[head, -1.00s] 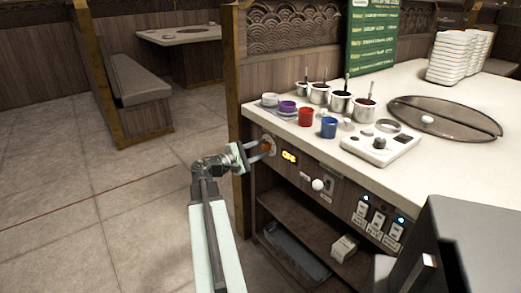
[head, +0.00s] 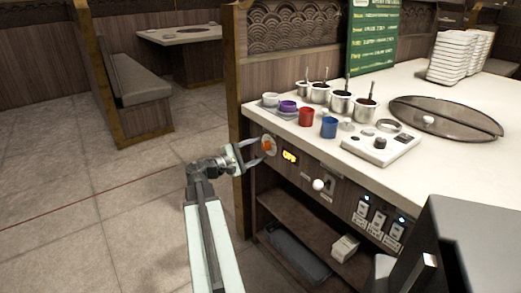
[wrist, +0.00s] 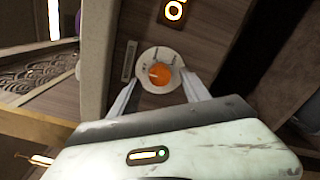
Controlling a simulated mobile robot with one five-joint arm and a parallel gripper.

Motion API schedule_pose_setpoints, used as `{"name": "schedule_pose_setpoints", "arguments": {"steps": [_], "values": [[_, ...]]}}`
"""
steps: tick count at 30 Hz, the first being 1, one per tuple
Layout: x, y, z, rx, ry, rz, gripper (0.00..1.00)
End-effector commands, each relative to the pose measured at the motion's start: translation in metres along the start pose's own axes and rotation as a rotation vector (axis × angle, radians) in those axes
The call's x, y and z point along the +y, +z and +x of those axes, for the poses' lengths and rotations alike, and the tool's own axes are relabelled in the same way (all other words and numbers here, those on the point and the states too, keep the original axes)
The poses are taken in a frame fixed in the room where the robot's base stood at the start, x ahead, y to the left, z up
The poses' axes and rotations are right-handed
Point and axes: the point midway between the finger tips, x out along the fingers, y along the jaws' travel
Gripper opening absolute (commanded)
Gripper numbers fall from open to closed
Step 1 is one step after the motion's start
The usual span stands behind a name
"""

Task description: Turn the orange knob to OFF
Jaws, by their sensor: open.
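The orange knob (head: 267,146) sits on a pale round dial on the counter's front panel, near its left corner. In the wrist view the knob (wrist: 160,74) lies between and just beyond the fingertips, with a pale mark on its left part. The dial lettering is too small to read. My gripper (head: 258,150) is open and empty, a little to the left of the knob. In the wrist view my gripper (wrist: 161,86) has one finger on each side of the dial, apparently clear of the knob.
An amber display (head: 290,157), too small to read, is right of the knob. A white round knob (head: 318,185) and several switches (head: 379,218) are further right. Cups and sauce pots stand on the countertop (head: 440,170) above. The floor (head: 110,215) at left is clear.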

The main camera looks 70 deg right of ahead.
Motion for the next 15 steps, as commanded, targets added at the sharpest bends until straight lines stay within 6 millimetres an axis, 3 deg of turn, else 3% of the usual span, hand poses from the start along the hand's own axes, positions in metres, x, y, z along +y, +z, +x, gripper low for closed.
{"name": "schedule_pose_setpoints", "arguments": {"steps": [3,7,15], "values": [[0.000,0.000,-0.027,0.003,0.002,0.000,0.55],[0.000,0.000,-0.049,0.003,0.001,0.000,0.55],[0.000,0.000,-0.060,0.001,0.000,0.000,0.55]]}}
